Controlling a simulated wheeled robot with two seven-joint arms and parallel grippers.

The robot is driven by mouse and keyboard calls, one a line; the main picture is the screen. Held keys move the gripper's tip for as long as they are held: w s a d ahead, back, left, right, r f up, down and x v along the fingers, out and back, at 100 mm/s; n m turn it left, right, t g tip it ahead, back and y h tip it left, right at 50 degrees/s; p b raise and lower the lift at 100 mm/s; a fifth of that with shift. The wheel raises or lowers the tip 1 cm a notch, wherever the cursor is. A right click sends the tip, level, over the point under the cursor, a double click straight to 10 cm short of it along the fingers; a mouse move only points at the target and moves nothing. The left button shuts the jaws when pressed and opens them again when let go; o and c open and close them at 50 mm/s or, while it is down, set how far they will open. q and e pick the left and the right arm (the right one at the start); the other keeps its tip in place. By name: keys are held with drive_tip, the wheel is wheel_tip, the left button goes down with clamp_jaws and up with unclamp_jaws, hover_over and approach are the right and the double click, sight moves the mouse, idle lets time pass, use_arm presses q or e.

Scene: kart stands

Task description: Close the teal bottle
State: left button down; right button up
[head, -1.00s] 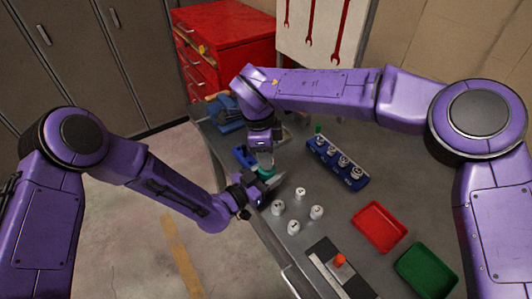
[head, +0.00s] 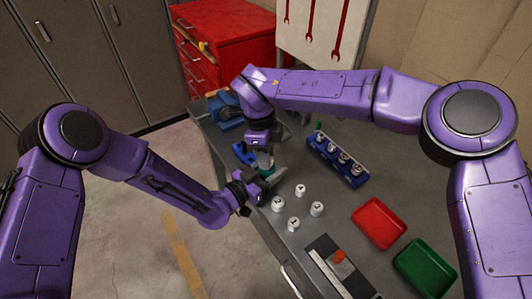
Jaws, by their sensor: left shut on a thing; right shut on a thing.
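The teal bottle (head: 266,171) is near the left edge of the grey table, mostly hidden between my two grippers. My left gripper (head: 273,178) comes in from the left, low, and is shut around the bottle's side. My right gripper (head: 265,158) points down from above, directly over the bottle, and is shut on what seems to be its cap. The cap itself is hidden by the fingers, so I cannot tell how it sits on the bottle.
Several white numbered pieces (head: 297,207) stand just right of the grippers. A blue rack (head: 337,161) with metal-topped items is behind them. A red tray (head: 379,222) and a green tray (head: 425,267) lie at right. A blue bin (head: 225,110) stands at the far left corner.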

drive_tip(key=m, duration=0.6)
drive_tip(key=shift+m+g, duration=0.3)
drive_tip(key=shift+m, duration=0.1)
drive_tip(key=m+y, duration=0.1)
drive_tip(key=m, duration=0.5)
drive_tip(key=shift+w+d, duration=0.1)
drive_tip(key=shift+d, duration=0.05)
drive_tip(key=m, duration=0.6)
drive_tip(key=shift+y, duration=0.4)
drive_tip(key=m, duration=0.5)
drive_tip(key=shift+d+f+y, duration=0.1)
drive_tip(key=shift+y, duration=0.2)
drive_tip(key=m, duration=0.8)
drive_tip(key=shift+s+t, duration=0.2)
drive_tip(key=shift+t, duration=0.2)
drive_tip(key=m, duration=0.4)
drive_tip(key=shift+m+t, duration=0.3)
drive_tip(key=shift+m, duration=0.1)
drive_tip(key=m, duration=0.3)
drive_tip(key=shift+s, duration=0.1)
